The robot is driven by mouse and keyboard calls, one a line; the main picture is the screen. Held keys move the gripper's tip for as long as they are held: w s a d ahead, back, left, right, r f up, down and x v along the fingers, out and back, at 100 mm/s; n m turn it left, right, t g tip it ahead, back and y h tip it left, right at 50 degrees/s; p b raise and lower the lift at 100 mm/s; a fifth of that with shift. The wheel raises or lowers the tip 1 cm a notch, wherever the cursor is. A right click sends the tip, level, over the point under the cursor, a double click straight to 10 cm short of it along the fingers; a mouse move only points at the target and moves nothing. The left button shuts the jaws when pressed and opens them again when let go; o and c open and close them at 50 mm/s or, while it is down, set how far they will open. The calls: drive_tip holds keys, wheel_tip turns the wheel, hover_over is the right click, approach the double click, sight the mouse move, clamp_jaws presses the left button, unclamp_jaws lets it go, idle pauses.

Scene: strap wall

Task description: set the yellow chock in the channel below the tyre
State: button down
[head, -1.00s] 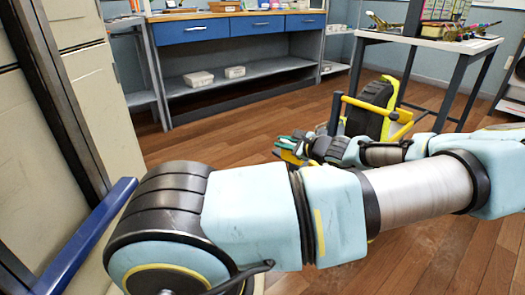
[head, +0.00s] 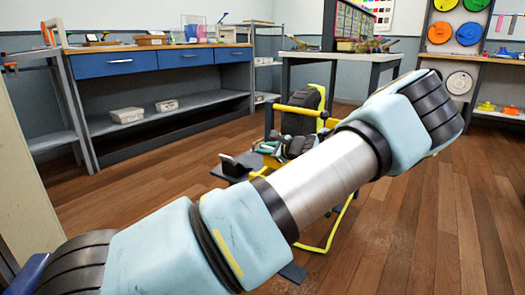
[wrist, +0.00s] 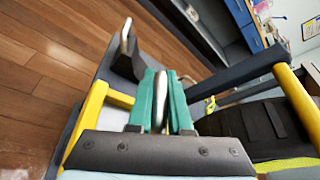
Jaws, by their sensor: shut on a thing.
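The black tyre (head: 299,108) stands upright in a yellow-framed stand (head: 330,125) on the floor, and its ribbed side shows at the lower right of the wrist view (wrist: 262,125). My gripper (wrist: 160,88) has its teal fingers shut on a narrow pale grey piece (wrist: 160,100). The channel is not clearly visible.
A dark bracket with a pale upright edge (head: 228,161) stands left of my gripper. A yellow bar (wrist: 298,100) rises close on the right. A blue-drawered workbench (head: 160,62) and a white-topped table (head: 345,58) stand behind. Wood floor is clear at right.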

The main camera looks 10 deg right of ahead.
drive_tip(key=shift+w+d+f+b, duration=0.4)
drive_tip(key=shift+f+b, duration=0.35)
drive_tip(key=shift+f, duration=0.3)
drive_tip(key=shift+w+d+f+b, duration=0.45)
drive_tip(key=shift+f+b, duration=0.3)
drive_tip(key=shift+f, duration=0.3)
drive_tip(key=shift+w+d+f+b, duration=0.4)
drive_tip(key=shift+f+b, duration=0.35)
drive_tip(key=shift+f, duration=0.3)
drive_tip(key=shift+w+d+f, duration=0.2)
drive_tip(key=shift+w+d, duration=0.25)
drive_tip(key=shift+d, duration=0.05)
drive_tip(key=c, duration=0.8)
unclamp_jaws()
drive_tip(key=shift+o, duration=0.2)
